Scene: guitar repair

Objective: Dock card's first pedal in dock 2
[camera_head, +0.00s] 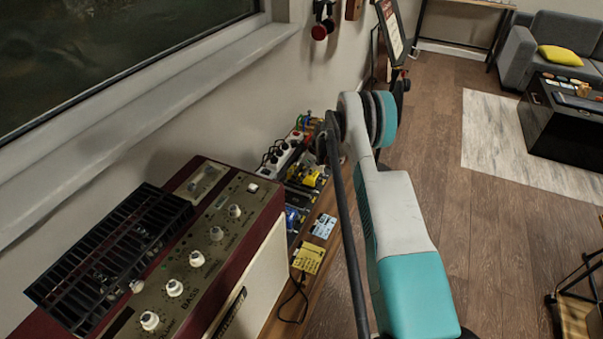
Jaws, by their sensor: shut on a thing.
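A dark pedalboard (302,197) runs along the wall behind the amp, with several pedals on it. A yellow pedal (303,174) and a blue one (292,217) show there. A small light-blue box (324,226) and a yellow box (308,258) lie on the wooden surface at its right; a black cable runs by the yellow one. Dock numbers are too small to read. A white sheet (391,30), perhaps the card, is on a dark panel at the top; its text is unreadable. My arm crosses the middle, and I cannot make out my gripper or anything in it.
A dark-red bass amp (222,225) with white knobs stands at lower left, a black slatted rack (115,240) on top. A white power strip (278,158) lies by the wall. The wooden floor (490,240) at right is open. A black table (565,125) and grey sofa (560,38) stand farther off.

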